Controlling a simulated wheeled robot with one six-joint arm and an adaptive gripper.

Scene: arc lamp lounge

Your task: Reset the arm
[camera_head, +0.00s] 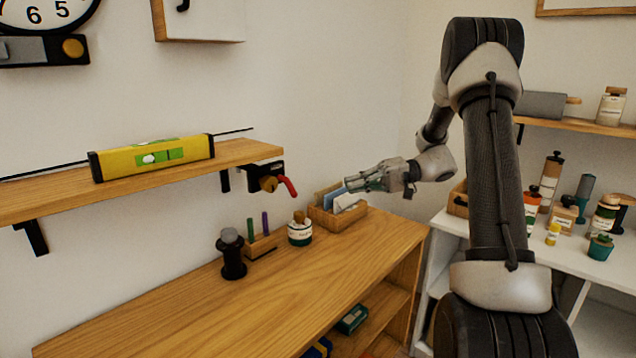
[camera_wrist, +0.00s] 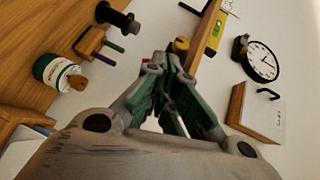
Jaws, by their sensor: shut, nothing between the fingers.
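My arm rises at the right of the head view and bends over toward the wooden cabinet. My gripper (camera_head: 352,184) is shut and empty, held in the air, pointing left, in front of or above the wooden letter box (camera_head: 345,219); the exact gap is hard to tell. In the wrist view my gripper (camera_wrist: 168,58) shows its fingers drawn together with nothing between them.
The wooden cabinet top (camera_head: 240,310) carries a black grinder-like object (camera_head: 232,255), a pen block (camera_head: 262,249) and a jar (camera_head: 300,233). A wall shelf (camera_head: 40,200) holds a yellow level (camera_head: 150,158). A white table (camera_head: 455,226) with several bottles stands right.

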